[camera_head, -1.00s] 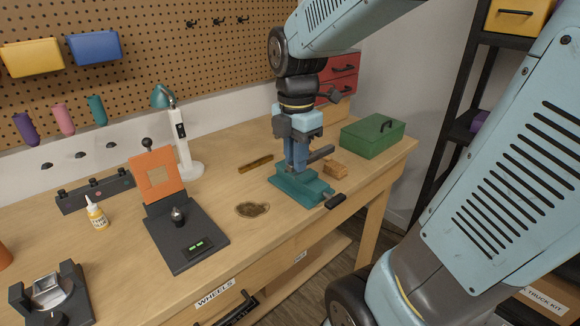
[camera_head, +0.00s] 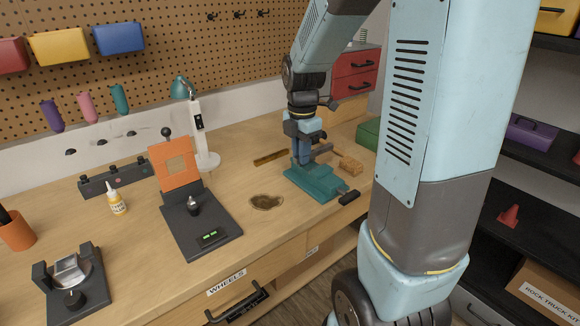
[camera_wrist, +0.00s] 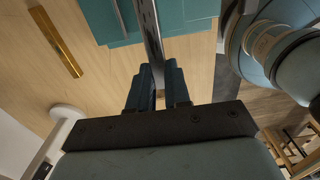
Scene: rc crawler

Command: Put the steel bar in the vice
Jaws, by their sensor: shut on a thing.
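The teal vice (camera_head: 318,187) stands near the right end of the workbench, with its dark handle toward the front edge. My gripper (camera_head: 303,157) points down just over the vice; its fingertips overlap the vice in the head view. In the wrist view my gripper (camera_wrist: 158,78) is shut on the grey steel bar (camera_wrist: 150,32), which runs away from between the fingers across the teal vice (camera_wrist: 190,14). A grey length of the bar (camera_head: 322,149) shows to the right of the fingers in the head view. I cannot tell whether the bar sits between the jaws.
A brass bar (camera_head: 270,158) lies behind the vice and a tan block (camera_head: 351,164) to its right. A green box (camera_head: 367,134) stands farther right, partly hidden by my arm. A brown stain (camera_head: 266,202) and a black stand with an orange plate (camera_head: 175,163) are to the left.

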